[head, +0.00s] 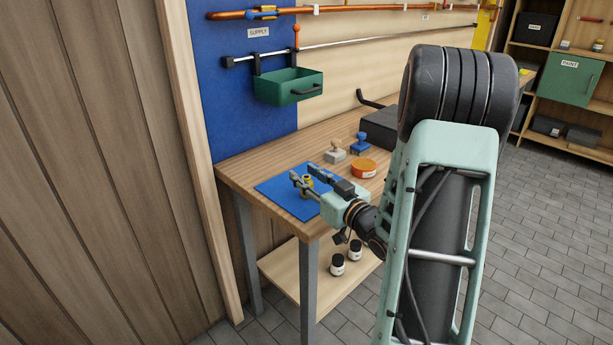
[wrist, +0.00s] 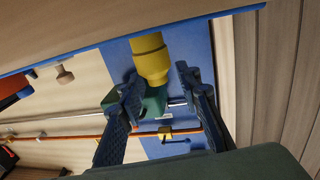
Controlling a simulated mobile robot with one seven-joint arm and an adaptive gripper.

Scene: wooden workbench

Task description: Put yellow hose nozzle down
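The yellow hose nozzle (head: 309,182) stands upright on the blue mat (head: 273,189) at the near left end of the workbench. In the wrist view the nozzle (wrist: 150,58) comes down from the top between my two fingers. My gripper (head: 302,173) is low over the mat with a finger on either side of the nozzle. In the wrist view my gripper (wrist: 158,70) looks open, with a clear gap between the right finger and the nozzle. Whether the left finger touches the nozzle I cannot tell. Part of the nozzle is hidden by my fingers in the head view.
An orange round tin (head: 364,168), a pale stamp (head: 335,151) and a blue stamp (head: 359,144) stand right of the mat. A dark box (head: 381,128) is behind them. A green bin (head: 288,86) hangs on the blue wall panel. Small jars (head: 338,265) stand on the lower shelf.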

